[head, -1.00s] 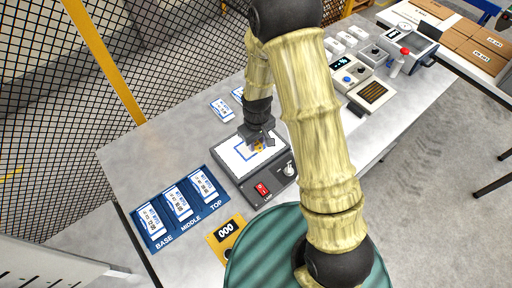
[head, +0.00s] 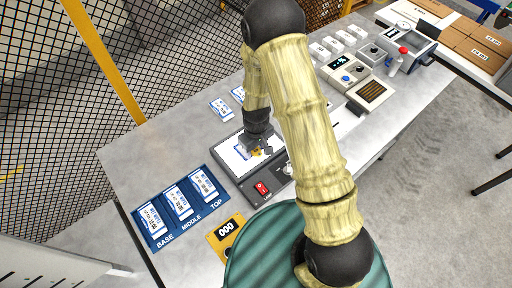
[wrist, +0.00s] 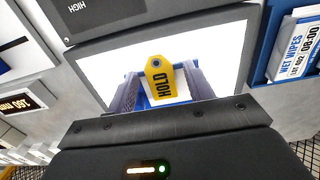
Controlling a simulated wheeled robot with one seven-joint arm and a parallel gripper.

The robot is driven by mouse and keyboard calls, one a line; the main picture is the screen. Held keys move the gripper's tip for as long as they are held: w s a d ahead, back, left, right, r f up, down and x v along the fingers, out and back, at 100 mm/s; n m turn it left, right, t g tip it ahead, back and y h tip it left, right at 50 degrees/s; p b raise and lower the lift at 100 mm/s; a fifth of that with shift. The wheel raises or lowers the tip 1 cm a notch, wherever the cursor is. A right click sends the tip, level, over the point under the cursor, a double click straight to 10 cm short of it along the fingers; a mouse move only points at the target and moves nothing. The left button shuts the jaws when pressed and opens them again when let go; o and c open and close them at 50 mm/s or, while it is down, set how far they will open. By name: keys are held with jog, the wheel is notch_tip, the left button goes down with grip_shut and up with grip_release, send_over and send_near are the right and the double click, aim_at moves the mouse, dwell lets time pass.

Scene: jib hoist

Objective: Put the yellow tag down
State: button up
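The yellow tag (wrist: 160,80) reads HOLD and has a dark hole at one end. It sits between the two fingers of my gripper (wrist: 161,84) in the wrist view, and the fingers look shut on its sides. In the head view the tag (head: 257,153) shows at the fingertips of my gripper (head: 259,148), over the white lit panel (head: 230,155) of a dark box. I cannot tell whether the tag touches the panel.
A red switch (head: 262,188) sits on the box's front. A blue tray (head: 160,238) marked BASE, MIDDLE, TOP holds packets at front left. Loose packets (head: 221,109) lie behind the box. Instruments (head: 345,67) stand at back right. A mesh fence (head: 60,110) borders the left.

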aim_at(256, 151)
notch_tip(256, 151, up, 12)
jog(key=b, duration=0.3)
jog(key=shift+r, duration=0.2)
dwell(0.6)
dwell(0.4)
jog(key=s+d+r+m+t, duration=0.2)
jog(key=s+d+r+m, duration=0.4)
jog(key=s+d, duration=0.4)
jog(key=shift+d+r+m+t, duration=0.3)
jog(key=shift+d+r+m, duration=0.1)
jog(key=shift+d+r, duration=0.35)
jog(key=shift+a+b, duration=0.1)
jog(key=shift+b, duration=0.2)
